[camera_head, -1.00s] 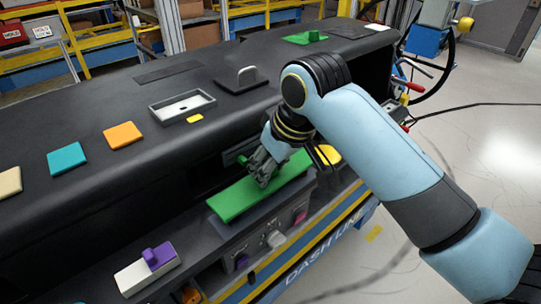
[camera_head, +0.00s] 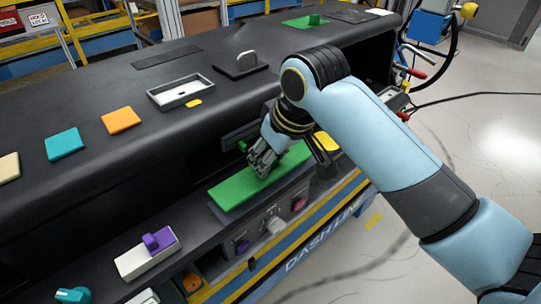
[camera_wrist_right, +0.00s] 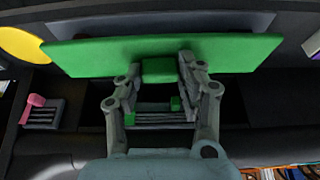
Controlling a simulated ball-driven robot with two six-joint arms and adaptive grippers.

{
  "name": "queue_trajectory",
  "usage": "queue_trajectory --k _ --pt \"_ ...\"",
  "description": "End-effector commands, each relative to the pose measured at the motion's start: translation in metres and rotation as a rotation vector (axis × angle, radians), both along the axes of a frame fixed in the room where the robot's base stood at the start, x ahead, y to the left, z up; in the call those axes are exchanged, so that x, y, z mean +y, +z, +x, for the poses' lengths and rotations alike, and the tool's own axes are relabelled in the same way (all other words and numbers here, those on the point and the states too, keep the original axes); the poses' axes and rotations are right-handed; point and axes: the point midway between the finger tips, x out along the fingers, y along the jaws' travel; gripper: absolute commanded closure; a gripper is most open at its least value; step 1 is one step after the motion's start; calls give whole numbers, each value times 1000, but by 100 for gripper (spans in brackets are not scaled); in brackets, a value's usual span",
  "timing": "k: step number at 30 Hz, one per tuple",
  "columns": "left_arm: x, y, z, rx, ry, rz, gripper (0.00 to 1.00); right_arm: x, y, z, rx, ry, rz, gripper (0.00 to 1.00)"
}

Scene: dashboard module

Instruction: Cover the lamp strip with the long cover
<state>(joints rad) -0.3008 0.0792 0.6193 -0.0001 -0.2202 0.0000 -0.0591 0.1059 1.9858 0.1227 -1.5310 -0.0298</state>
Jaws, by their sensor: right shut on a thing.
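The long cover is a flat green plate (camera_head: 232,194) with a raised green block (camera_wrist_right: 159,70) at its middle. My right gripper (camera_head: 262,166) is shut on that block, with one finger on each side; it also shows in the right wrist view (camera_wrist_right: 160,72). The plate lies flat along, or just above, a dark grey slab (camera_head: 221,215) on the ledge in front of the dashboard. I cannot tell whether plate and slab touch. No lamp strip shows clearly; anything under the plate is hidden. My left gripper is not in view.
A yellow round part (camera_head: 327,141) is close beside the cover's right end. A white block with a purple grip (camera_head: 147,255) stands on the ledge to the left. A vent with green tabs (camera_wrist_right: 155,117) is close by. Orange (camera_head: 121,120) and teal (camera_head: 64,144) squares lie on top.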

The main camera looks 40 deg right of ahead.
Motion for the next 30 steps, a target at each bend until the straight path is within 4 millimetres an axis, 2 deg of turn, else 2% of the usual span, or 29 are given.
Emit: queue_trajectory --k 30 --pt "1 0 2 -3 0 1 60 0 -13 0 1 0 0 95"
